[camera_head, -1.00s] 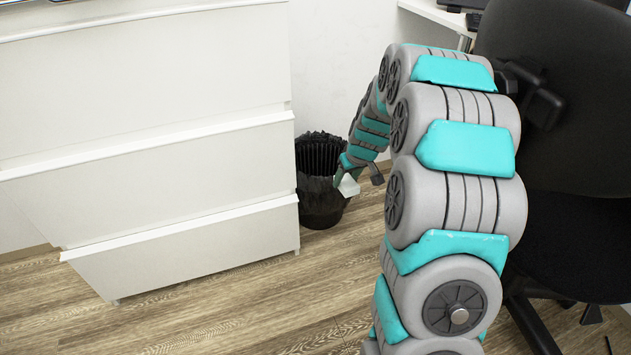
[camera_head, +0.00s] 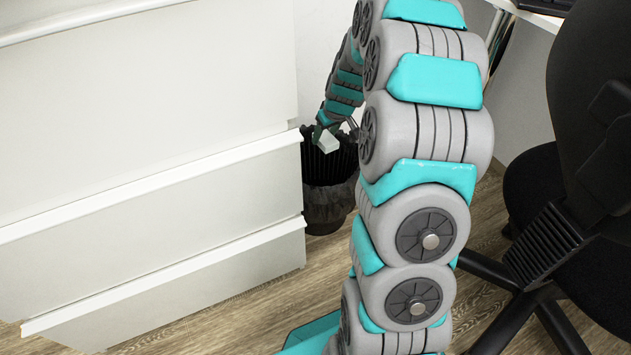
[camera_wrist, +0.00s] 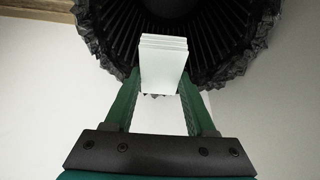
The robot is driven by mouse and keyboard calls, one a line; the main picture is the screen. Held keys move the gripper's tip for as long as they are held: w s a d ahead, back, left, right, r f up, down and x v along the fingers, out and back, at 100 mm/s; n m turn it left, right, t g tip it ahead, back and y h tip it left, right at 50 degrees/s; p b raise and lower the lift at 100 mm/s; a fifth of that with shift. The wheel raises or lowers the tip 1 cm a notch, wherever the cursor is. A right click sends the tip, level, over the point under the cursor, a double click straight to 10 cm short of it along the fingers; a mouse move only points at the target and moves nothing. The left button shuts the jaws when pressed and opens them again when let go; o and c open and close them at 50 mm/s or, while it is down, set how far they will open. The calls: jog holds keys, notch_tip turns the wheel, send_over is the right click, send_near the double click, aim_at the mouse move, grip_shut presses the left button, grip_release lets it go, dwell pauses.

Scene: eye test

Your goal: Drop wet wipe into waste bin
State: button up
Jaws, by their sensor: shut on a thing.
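The wet wipe is a small white folded block, seen in the wrist view (camera_wrist: 163,65) between the two green fingers of my gripper (camera_wrist: 160,90). My gripper is shut on it. In the head view the white wipe (camera_head: 328,143) shows at the tip of my gripper (camera_head: 330,135). The waste bin (camera_head: 328,205) is black, with a dark crinkled liner, and stands on the floor. In the head view the gripper is at the bin's mouth. In the wrist view the ribbed inside of the bin (camera_wrist: 110,35) lies behind the wipe. My arm hides the bin's right side.
A white drawer unit (camera_head: 150,130) stands close to the left of the bin. A white wall is behind. A black office chair (camera_head: 560,170) with a wheeled base is at the right. Wooden floor (camera_head: 215,320) is clear in front of the drawers.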

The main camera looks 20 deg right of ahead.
notch_tip(320, 180, down, 6)
jog(key=shift+r+b, duration=0.2)
jog(key=shift+b, duration=0.45)
jog(key=o, duration=1.3)
jog(key=shift+s+r, duration=0.1)
jog(key=v, duration=0.7)
jog(key=shift+s+r+p, duration=0.15)
jog(key=shift+r+p, duration=0.15)
jog(key=shift+p, duration=0.05)
jog(key=shift+s, duration=0.1)
